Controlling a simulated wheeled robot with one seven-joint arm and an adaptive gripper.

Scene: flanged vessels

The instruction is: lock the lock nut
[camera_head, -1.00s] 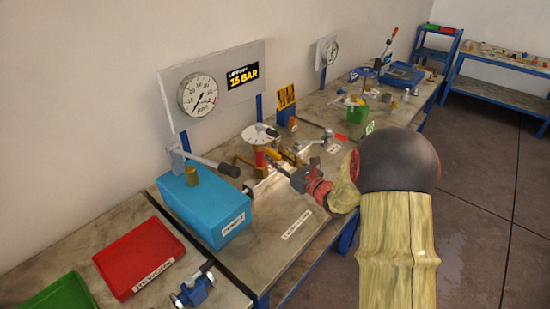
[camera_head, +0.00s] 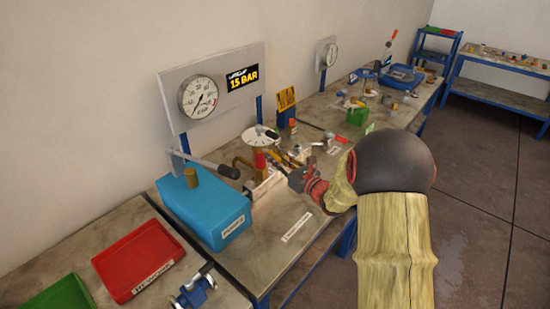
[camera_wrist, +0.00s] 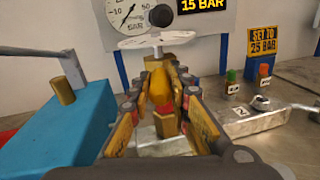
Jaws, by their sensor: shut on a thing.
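A relief valve stands on the bench with a pale round handwheel (camera_wrist: 157,40) on top. Below the wheel, in the wrist view, is a brass part (camera_wrist: 162,88) that looks like the lock nut; its exact shape is partly hidden by my fingers. My gripper (camera_wrist: 164,100) has one finger on each side of this brass part and is shut on it. A red and brass lower body shows between the fingers. In the head view my gripper (camera_head: 293,178) reaches in from the right, and the handwheel (camera_head: 260,136) stands just beyond it; the contact is too small to see there.
A blue pump box (camera_head: 203,205) with a lever stands left of the valve. A gauge panel (camera_head: 222,88) reading "15 BAR" rises behind. A metal block (camera_wrist: 240,117) with small capped fittings lies to the right. A red tray (camera_head: 138,258) sits at front left.

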